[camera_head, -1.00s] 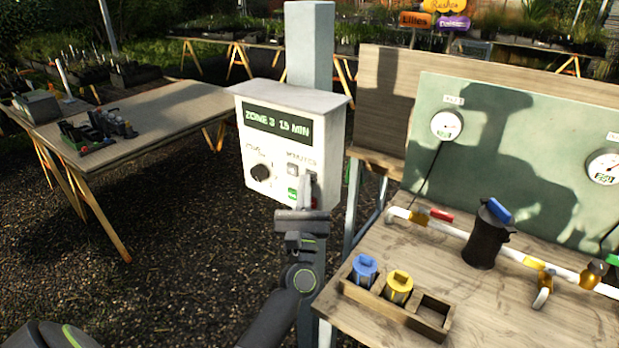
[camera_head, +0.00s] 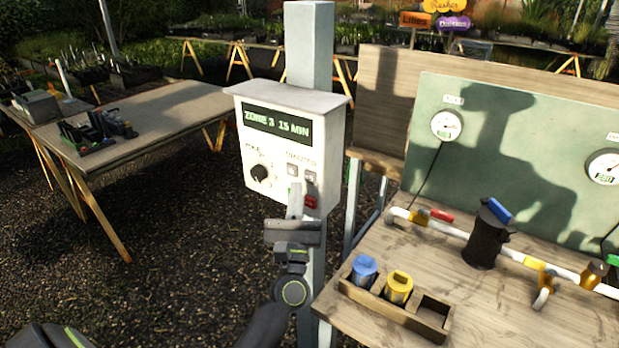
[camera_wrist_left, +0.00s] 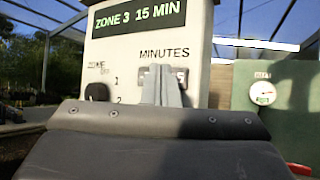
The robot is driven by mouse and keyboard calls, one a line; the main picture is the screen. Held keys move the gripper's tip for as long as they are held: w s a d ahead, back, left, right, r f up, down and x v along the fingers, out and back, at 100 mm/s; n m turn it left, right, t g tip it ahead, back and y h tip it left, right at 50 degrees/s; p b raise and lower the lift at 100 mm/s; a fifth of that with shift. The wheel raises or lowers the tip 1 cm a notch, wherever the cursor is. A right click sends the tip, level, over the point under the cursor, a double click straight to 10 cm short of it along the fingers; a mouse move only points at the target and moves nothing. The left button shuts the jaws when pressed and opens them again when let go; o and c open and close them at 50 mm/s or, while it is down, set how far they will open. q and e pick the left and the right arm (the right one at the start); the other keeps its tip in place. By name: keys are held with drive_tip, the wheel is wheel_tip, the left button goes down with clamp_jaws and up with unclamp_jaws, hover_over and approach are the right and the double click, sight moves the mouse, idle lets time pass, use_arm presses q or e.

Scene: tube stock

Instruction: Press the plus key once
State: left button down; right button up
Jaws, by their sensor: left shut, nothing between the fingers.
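The controller box (camera_head: 270,190) hangs on a grey post, its display (camera_head: 277,123) reading "ZONE 3 15 MIN". Under the MINUTES label are two small keys, a left key (camera_head: 292,170) and a right key (camera_head: 309,177); their signs are too small to read, so I cannot tell which is plus. In the left wrist view the fingers (camera_wrist_left: 161,86) stand before the keys, with part of the right key (camera_wrist_left: 183,76) showing. My right gripper is out of view.
A dial knob (camera_head: 260,173) sits left of the keys, and a red button (camera_head: 310,201) sits below them.

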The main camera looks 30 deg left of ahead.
use_arm(q)
drive_tip(key=shift+s+a, duration=0.15)
drive_tip(key=shift+s, duration=1.65)
wheel_tip(320, 180, down, 24)
drive_tip(key=w+d+m+g+h, duration=0.15)
drive_tip(key=m+h, duration=0.25)
drive_tip(key=m, duration=0.4)
drive_tip(key=w+r+m+g+h, duration=0.15)
drive_tip(key=m+h, duration=0.25)
drive_tip(key=m, duration=0.4)
drive_tip(key=s+f+m+g+h, duration=0.1)
drive_tip(key=s+f+m+g, duration=0.25)
drive_tip(key=f, duration=0.55)
drive_tip(key=s+f+m+g+h, duration=0.15)
drive_tip(key=s+f+m, duration=0.3)
drive_tip(key=f, duration=0.55)
drive_tip(key=s+f+m+g, duration=0.7)
drive_tip(key=s+f+m, duration=0.3)
drive_tip(key=s+f, duration=0.8)
drive_tip(key=s+f+m+g, duration=0.3)
drive_tip(key=s, duration=0.7)
drive_tip(key=s+f+m+g, duration=0.3)
drive_tip(key=s+m, duration=0.1)
drive_tip(key=s, duration=0.6)
drive_tip(key=shift+d+f, duration=0.2)
drive_tip(key=shift+f, duration=0.2)
